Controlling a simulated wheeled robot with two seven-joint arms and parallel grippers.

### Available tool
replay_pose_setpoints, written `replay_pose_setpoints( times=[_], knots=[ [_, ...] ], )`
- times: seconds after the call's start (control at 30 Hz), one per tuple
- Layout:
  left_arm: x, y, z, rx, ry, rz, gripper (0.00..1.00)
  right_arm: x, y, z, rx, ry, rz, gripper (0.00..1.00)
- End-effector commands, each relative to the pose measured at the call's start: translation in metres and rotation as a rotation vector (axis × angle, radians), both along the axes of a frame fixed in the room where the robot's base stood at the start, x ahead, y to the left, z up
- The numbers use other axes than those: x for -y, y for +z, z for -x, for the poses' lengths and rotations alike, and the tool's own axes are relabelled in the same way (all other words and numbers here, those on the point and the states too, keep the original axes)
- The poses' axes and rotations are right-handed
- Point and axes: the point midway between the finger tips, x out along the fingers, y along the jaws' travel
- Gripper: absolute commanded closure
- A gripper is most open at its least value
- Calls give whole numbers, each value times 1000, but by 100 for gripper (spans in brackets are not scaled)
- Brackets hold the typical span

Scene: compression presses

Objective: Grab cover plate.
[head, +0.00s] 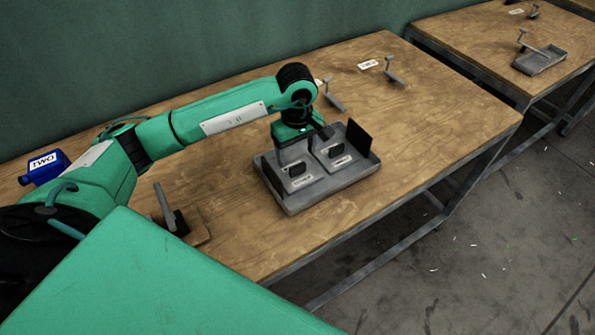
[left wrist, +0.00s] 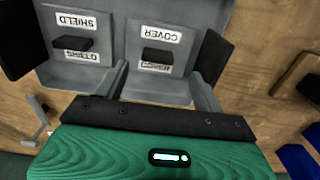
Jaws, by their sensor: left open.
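The cover plate (left wrist: 150,50) is a grey square plate with a black knob and white labels, one reading "COVER". It lies in a grey tray (head: 335,187), on the left side in the head view (head: 300,181). The shield plate (left wrist: 73,38) lies beside it, also with a black knob. My left gripper (head: 298,151) is open over the tray's back edge. In the left wrist view its two fingers (left wrist: 161,90) point toward the cover plate, with the knob ahead between them. Neither finger visibly grips it. My right gripper is not in view.
A black upright panel (head: 358,138) stands at the tray's right end; another (left wrist: 211,56) stands beside the cover plate. Grey lever fittings (head: 333,97) stand at the table's back. A blue box (head: 44,167) sits far left. The wooden table (head: 440,110) is clear right of the tray.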

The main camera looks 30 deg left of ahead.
Motion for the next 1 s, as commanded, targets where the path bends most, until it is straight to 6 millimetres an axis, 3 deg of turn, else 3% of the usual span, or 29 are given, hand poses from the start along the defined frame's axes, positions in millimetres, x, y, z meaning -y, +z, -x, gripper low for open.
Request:
replay_pose_setpoints(
  times=[0.27,0.6,0.87,1.0],
  knots=[
    [1,-19,0,-2,0,1,31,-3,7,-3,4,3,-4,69],
    [0,-60,-4,-1,1,2,31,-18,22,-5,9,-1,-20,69],
    [0,-64,-4,2,-1,1,31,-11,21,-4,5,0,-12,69],
    [0,-63,-4,1,0,1,56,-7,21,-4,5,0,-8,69]
  ],
)
